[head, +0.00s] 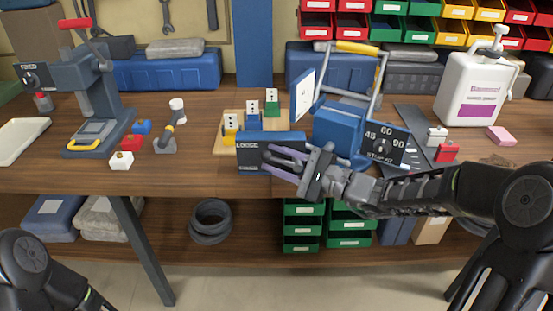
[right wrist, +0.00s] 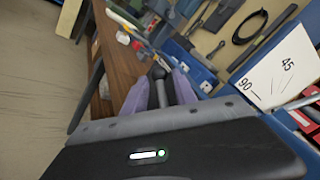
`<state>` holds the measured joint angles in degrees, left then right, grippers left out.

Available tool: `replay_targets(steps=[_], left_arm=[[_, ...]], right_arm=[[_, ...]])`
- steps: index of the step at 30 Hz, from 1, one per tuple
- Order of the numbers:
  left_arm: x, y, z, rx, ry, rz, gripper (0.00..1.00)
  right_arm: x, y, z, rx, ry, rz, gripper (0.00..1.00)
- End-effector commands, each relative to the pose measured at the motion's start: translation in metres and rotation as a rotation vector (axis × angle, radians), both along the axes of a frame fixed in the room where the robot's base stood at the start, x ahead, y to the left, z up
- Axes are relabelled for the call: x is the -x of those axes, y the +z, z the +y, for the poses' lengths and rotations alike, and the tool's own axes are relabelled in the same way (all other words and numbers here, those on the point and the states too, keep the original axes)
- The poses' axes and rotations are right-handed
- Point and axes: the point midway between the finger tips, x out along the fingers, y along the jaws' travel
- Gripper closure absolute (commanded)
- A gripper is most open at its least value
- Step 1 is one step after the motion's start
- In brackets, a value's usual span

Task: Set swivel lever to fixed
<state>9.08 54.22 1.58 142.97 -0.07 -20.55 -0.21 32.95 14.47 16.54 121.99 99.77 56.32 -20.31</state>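A blue swivel base with a dark plate lettered LOOSE (head: 258,158) stands at the table's front edge, under the machine. My right gripper (head: 268,160) reaches in from the right, its purple fingers in front of that plate. In the right wrist view a grey lever with a round knob (right wrist: 158,74) lies between the fingers (right wrist: 158,88). The fingers are apart, one on each side of the lever; whether they touch it I cannot tell. My left gripper is out of view; only part of my left arm shows at lower left.
A blue body (head: 338,130) with an angle dial (head: 385,145) stands just right of the gripper. A wooden board (head: 222,143) with coloured blocks is behind left. A grey press (head: 98,105) stands at left. Green drawers (head: 303,232) sit below the table.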

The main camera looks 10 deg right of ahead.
Motion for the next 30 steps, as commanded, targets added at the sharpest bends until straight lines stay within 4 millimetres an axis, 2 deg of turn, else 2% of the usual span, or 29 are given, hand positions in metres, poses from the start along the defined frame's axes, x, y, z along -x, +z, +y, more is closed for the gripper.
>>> replay_targets(steps=[8, 20, 30], left_arm=[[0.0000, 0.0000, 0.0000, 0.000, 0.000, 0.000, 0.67], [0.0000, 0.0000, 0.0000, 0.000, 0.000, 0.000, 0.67], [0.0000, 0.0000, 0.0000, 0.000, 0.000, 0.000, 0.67]], right_arm=[[-0.0010, 0.0001, 0.0009, 0.000, -0.001, 0.000, 0.67], [-0.0008, 0.0001, 0.0007, 0.000, 0.000, 0.000, 1.00], [-0.0007, 0.0000, 0.0007, 0.000, 0.000, 0.000, 1.00]])
